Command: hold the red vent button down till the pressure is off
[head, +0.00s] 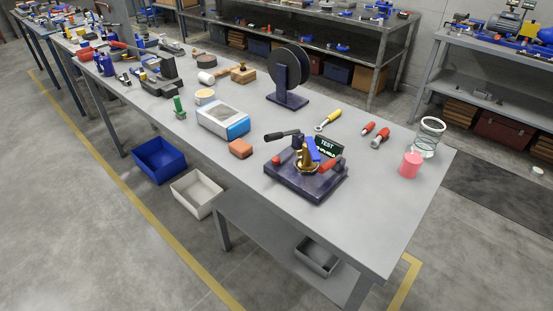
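A dark test rig (310,186) stands on the grey workbench, near its front edge. It carries a small display (328,147) that reads "TEST", with a second line too small to read. A brass fitting (306,161) stands upright in its middle, with a blue part beside it. A black lever (281,135) sticks out to the left. A small red part (276,160) sits at the rig's left, and a longer red part (329,165) at its right. I cannot tell for sure which one is the vent button, or whether it is pressed. Neither gripper is in view.
On the workbench (375,225), an orange-brown block (241,149) and a blue-and-white box (224,119) lie left of the rig. A black reel (288,75) stands behind. Screwdrivers, a pink cylinder (411,165) and a wire coil (428,138) are right. The front right corner is clear.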

